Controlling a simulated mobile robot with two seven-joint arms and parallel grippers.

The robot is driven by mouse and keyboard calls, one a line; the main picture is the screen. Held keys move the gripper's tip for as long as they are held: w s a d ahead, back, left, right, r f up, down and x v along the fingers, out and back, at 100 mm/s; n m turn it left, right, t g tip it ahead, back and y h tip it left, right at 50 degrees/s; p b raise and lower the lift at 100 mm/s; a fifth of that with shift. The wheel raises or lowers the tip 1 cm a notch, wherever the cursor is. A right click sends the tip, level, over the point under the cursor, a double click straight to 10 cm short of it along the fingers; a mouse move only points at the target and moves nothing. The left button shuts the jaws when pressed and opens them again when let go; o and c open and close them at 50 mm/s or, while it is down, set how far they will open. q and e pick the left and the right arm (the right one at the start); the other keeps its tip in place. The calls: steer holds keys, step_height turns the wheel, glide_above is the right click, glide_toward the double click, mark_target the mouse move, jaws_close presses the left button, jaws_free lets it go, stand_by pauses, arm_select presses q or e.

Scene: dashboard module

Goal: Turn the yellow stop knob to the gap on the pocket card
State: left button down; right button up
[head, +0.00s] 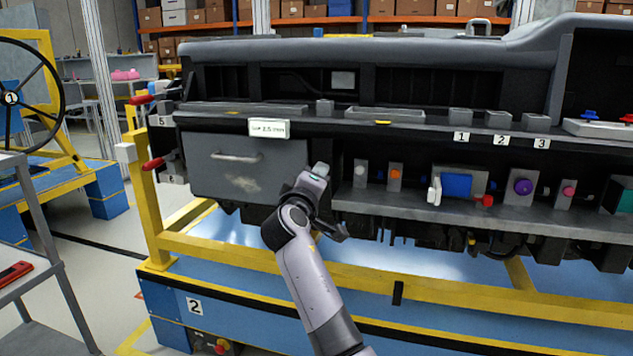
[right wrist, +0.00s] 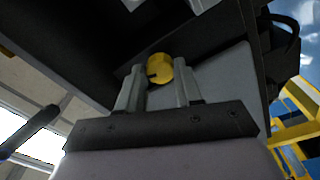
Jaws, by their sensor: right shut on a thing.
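The yellow stop knob (right wrist: 160,68) shows in the right wrist view as a round yellow disc with a dark mark on its left side. My right gripper (right wrist: 157,78) is shut on it, one grey finger on each side. In the head view my right gripper (head: 318,176) is at the right end of the grey pocket drawer, and it hides the knob. The white card (head: 269,128) is above the drawer's upper right part; its print starts with "GAP", but the number is too small to read surely. My left gripper is not in view.
The grey pocket drawer (head: 245,170) has a bar handle. To the right of my gripper, a ledge (head: 420,210) carries several small switches and a purple knob (head: 522,187). A yellow frame rail (head: 370,284) runs below the dashboard. A grey cart (head: 45,235) stands at left.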

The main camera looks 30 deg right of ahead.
steer(key=o, duration=1)
steer(key=shift+p+v, duration=0.4)
steer(key=shift+v, duration=3.25)
